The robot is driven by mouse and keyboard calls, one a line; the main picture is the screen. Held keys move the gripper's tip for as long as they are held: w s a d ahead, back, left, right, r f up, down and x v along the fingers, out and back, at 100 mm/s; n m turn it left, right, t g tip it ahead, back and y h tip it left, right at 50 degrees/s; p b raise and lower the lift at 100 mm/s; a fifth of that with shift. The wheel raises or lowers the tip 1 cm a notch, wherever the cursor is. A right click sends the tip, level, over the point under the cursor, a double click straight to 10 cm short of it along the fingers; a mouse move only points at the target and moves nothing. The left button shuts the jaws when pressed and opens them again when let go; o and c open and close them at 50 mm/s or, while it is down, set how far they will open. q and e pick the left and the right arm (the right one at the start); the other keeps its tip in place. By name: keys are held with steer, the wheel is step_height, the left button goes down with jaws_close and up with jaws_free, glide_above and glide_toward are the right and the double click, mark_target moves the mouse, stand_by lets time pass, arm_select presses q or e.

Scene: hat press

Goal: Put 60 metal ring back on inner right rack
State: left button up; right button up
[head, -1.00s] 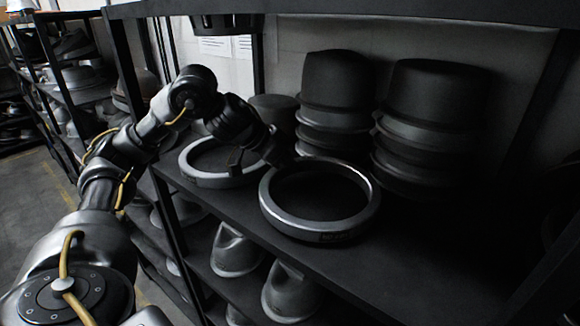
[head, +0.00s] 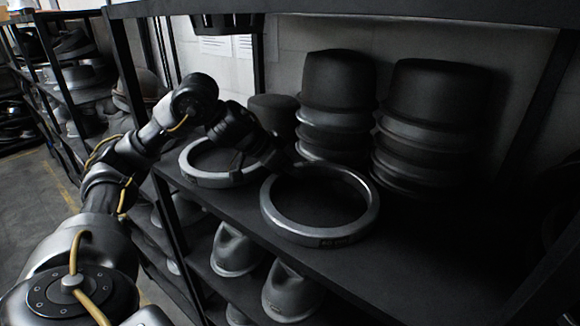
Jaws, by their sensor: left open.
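A metal ring (head: 322,238) with a small label on its front lies flat on the rack shelf (head: 405,262), near the front edge. The label is too blurred to read. A second metal ring (head: 205,180) lies to its left on the same shelf. My left gripper (head: 262,160) reaches in from the left, between the two rings, close to the left rim of the labelled ring. It is open, with no ring in it. I cannot tell whether its fingers touch either ring. My right gripper is not in view.
Stacks of dark hat blocks (head: 338,82) and (head: 432,95) stand behind the rings. A smaller dark block (head: 274,115) stands behind my gripper. Grey hat forms (head: 237,250) sit on the shelf below. The right of the ring shelf looks clear. A rack post (head: 128,70) rises at left.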

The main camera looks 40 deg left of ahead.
arm_select(q)
steer(key=shift+r, duration=0.1)
steer(key=shift+s+a+r, duration=0.1)
steer(key=shift+r, duration=0.05)
steer(key=v, duration=1.1)
steer(key=shift+s+r, duration=0.2)
steer(key=shift+s, duration=0.1)
steer(key=shift+f, duration=0.1)
